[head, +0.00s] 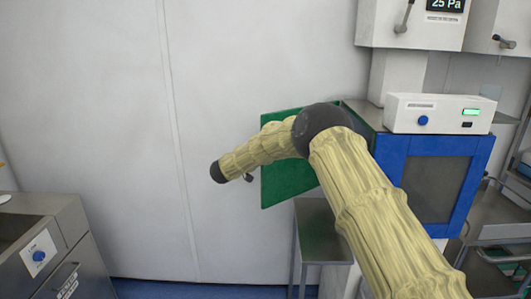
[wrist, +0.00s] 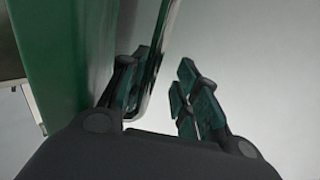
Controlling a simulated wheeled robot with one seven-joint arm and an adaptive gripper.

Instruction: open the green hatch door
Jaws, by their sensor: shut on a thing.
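The green hatch door (head: 287,184) stands out to the left of the blue-framed cabinet, at an angle to it. My arm crosses in front of its upper part and hides the hinge side. In the wrist view the green door (wrist: 60,50) fills the left side, with a shiny metal handle (wrist: 157,65) along its edge. In the head view my gripper is mostly hidden by my arm.
A blue-framed cabinet (head: 394,170) with a dark window stands at right, a white control box (head: 440,113) on top. A metal stand (head: 318,232) is below the door. A steel unit (head: 45,250) stands at lower left. Bare wall and clear space lie between.

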